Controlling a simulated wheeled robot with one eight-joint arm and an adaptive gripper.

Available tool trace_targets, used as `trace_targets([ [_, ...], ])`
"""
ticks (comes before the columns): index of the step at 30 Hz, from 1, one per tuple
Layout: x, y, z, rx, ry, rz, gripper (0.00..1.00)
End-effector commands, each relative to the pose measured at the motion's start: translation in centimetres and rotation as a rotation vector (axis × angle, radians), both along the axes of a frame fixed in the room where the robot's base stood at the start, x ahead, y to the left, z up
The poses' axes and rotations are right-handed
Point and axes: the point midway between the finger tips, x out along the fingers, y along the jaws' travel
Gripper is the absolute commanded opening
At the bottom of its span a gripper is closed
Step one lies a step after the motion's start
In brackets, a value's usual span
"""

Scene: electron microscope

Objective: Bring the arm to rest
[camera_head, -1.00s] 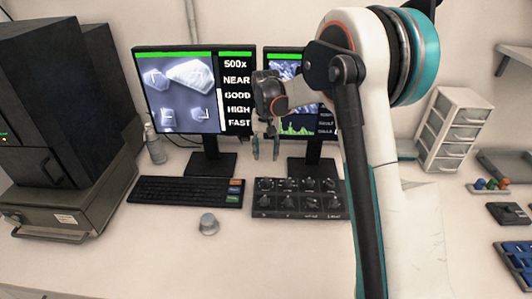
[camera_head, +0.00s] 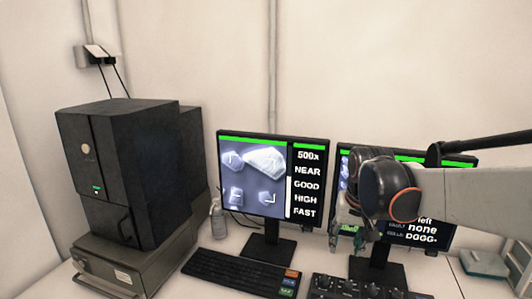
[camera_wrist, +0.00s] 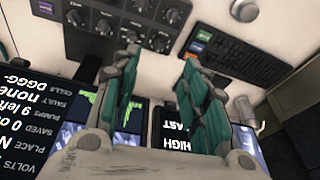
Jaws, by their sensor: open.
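My gripper (camera_head: 347,238) hangs in front of the right monitor (camera_head: 436,240) in the head view, at the end of my arm, which reaches in from the right edge. In the wrist view my gripper (camera_wrist: 160,85) has its two teal-padded fingers apart, with nothing between them. Beyond the fingers the wrist view shows the desk with the knob panel (camera_wrist: 125,22) and the keyboard (camera_wrist: 225,50). The gripper appears apart from all of them. Part of the right monitor is hidden behind my wrist and arm.
The left monitor (camera_head: 252,175) shows grey crystal shapes and "500x NEAR GOOD HIGH FAST". A black microscope cabinet (camera_head: 135,170) stands at the left on a grey base unit (camera_head: 125,270). A bottle (camera_head: 217,220) stands beside the left monitor. The wall above the monitors is bare.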

Motion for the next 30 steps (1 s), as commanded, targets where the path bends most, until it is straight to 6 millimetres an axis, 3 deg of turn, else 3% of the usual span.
trace_targets([
  [1,-1.6,0.0,0.6,-0.003,-0.018,0.009,0.41],
  [9,-8.5,0.1,2.3,-0.021,-0.129,0.063,0.41],
  [18,-15.8,0.2,1.6,-0.048,-0.252,0.119,0.41],
  [24,-19.3,0.2,0.2,-0.066,-0.32,0.149,0.41],
  [30,-20.8,0.2,-0.6,-0.076,-0.352,0.163,0.41],
])
